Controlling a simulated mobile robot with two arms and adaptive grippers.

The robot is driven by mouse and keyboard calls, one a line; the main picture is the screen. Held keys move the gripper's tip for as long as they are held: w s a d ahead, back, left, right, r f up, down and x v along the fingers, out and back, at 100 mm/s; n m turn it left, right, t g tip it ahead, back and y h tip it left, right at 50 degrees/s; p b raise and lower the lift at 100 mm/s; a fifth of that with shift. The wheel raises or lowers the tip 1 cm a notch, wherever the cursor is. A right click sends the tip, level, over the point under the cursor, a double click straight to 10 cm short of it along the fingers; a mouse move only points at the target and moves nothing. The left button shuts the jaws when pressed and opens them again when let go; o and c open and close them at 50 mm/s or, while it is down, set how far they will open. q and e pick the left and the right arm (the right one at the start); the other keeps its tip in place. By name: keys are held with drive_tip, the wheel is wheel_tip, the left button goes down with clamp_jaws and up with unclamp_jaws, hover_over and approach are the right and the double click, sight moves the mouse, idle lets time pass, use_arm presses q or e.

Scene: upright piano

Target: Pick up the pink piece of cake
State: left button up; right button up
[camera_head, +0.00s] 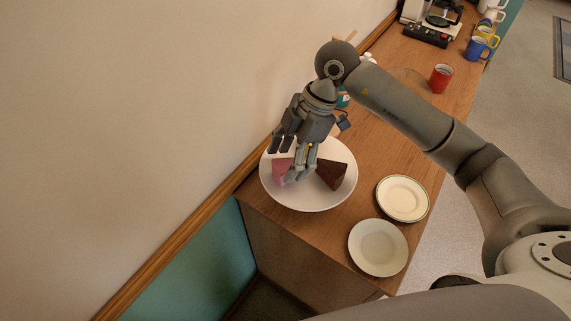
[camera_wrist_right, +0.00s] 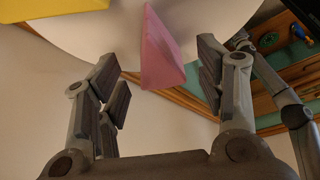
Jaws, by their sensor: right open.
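The pink piece of cake (camera_head: 281,171) is a wedge near the left side of the large white plate (camera_head: 311,203). My right gripper (camera_head: 289,160) is over the plate, pointing down, and its fingers partly cover the cake in the head view. In the right wrist view the pink cake (camera_wrist_right: 163,50) appears between the spread fingers of the gripper (camera_wrist_right: 160,90), with a gap on both sides. The gripper is open and holds nothing. My left gripper is not in view.
A dark brown cake piece (camera_head: 331,174) is on the same plate, right of the fingers. A yellow piece (camera_wrist_right: 45,9) shows in the wrist view. Two small plates (camera_head: 403,199) (camera_head: 378,247), a red mug (camera_head: 441,78) and a coffee maker (camera_head: 432,17) are on the wooden counter. The wall is close on the left.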

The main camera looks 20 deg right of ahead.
drive_tip(key=shift+x, duration=1)
drive_tip(key=shift+c, duration=0.3)
drive_tip(key=shift+r, duration=0.1)
drive_tip(key=c, duration=0.5)
drive_tip(key=shift+c, duration=0.2)
drive_tip(key=shift+r, duration=0.1)
